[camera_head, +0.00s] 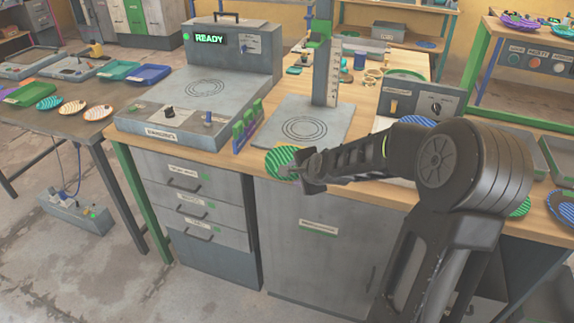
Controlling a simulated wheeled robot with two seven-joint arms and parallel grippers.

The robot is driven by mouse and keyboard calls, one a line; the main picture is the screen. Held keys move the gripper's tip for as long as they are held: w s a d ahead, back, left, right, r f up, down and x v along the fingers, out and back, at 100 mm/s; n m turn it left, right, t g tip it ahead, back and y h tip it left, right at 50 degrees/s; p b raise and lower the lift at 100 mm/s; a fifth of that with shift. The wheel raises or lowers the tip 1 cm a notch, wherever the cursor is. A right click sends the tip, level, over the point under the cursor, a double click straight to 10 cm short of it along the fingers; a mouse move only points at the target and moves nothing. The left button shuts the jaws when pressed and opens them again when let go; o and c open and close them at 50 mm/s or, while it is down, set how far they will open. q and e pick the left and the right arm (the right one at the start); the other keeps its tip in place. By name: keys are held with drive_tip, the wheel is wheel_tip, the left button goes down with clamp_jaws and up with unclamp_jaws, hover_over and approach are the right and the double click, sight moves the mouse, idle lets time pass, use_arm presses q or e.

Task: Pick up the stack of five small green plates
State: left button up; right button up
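A small green striped plate (278,158) shows at the front edge of the wooden workbench, in front of the square plate with the ring marks. Whether more plates lie under it cannot be seen from this angle. My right gripper (299,174) is at the right side of the green plate and covers part of it. Its arm reaches in from the right, low over the bench edge. Whether the fingers are open or shut on the plate is too small and dark to tell. My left gripper is not in view.
A press (200,92) with a READY display stands on the left of the bench. A green and blue rack (246,127) and an upright scale post (325,60) stand near the green plate. A grey control box (398,97) and a blue striped plate (418,120) are to the right.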

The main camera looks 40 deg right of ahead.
clamp_jaws()
idle(0.4)
drive_tip(key=shift+r, duration=0.1)
drive_tip(key=shift+r+p, duration=0.35)
drive_tip(key=shift+r, duration=0.25)
wheel_tip(320, 180, up, 27)
drive_tip(key=p, duration=1.1)
drive_tip(key=shift+f+p, duration=0.15)
drive_tip(key=shift+p, duration=0.15)
